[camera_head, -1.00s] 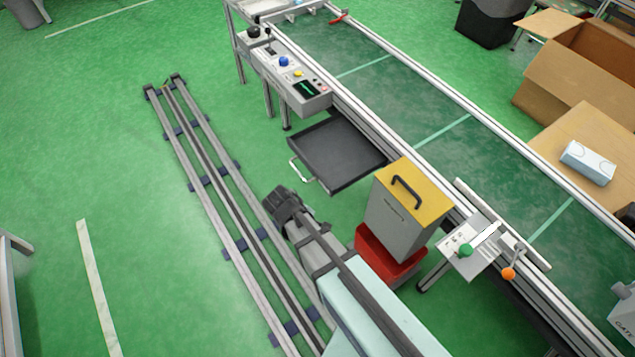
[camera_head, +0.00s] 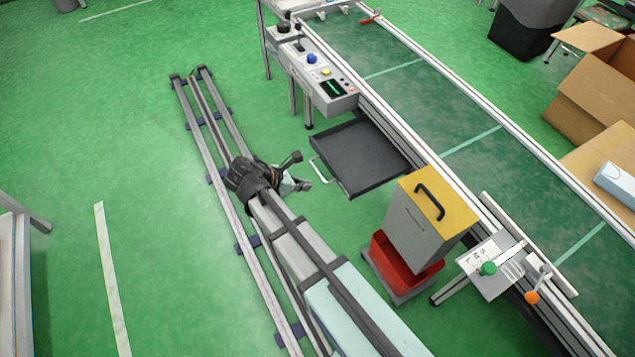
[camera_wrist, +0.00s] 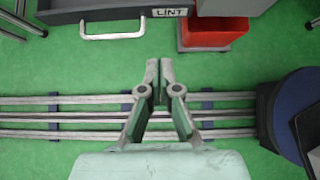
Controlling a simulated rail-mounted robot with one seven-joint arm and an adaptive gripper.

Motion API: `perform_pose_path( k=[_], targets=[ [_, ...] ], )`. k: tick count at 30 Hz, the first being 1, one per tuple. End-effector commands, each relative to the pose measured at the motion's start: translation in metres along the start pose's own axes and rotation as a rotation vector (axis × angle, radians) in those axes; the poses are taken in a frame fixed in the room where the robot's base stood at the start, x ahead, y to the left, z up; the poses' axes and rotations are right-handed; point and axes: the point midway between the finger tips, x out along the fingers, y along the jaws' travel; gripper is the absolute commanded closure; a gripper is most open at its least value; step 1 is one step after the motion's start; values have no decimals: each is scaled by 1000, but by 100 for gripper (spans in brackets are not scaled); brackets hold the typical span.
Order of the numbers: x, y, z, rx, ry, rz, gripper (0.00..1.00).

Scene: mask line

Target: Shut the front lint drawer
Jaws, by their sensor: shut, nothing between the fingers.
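The lint drawer (camera_head: 357,158) is a dark grey open tray pulled out from under the conveyor's near side, with a light handle (camera_head: 319,171) on its front. In the wrist view the drawer's front (camera_wrist: 102,10) shows at the top left, with its handle (camera_wrist: 113,30) and a LINT label (camera_wrist: 170,12). My gripper (camera_head: 304,185) is a little in front of the drawer, close to the handle but apart from it. In the wrist view my gripper (camera_wrist: 159,66) has its fingertips together, empty, pointing toward the space right of the handle.
A grey bin with a yellow lid (camera_head: 431,220) stands in a red base (camera_head: 403,265) right of the drawer. A control panel (camera_head: 318,75) is mounted left of it on the conveyor (camera_head: 440,118). Floor rails (camera_head: 222,190) run alongside. The floor before the drawer is clear.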

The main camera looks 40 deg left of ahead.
Motion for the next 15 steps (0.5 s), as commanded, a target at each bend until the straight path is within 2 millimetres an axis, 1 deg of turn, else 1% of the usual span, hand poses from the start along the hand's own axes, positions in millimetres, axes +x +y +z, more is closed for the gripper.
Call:
perform_pose_path(
  k=[5,15],
  targets=[
    [26,0,0,2,0,-3,100],
    [91,0,-1,3,2,-2,100]
  ],
)
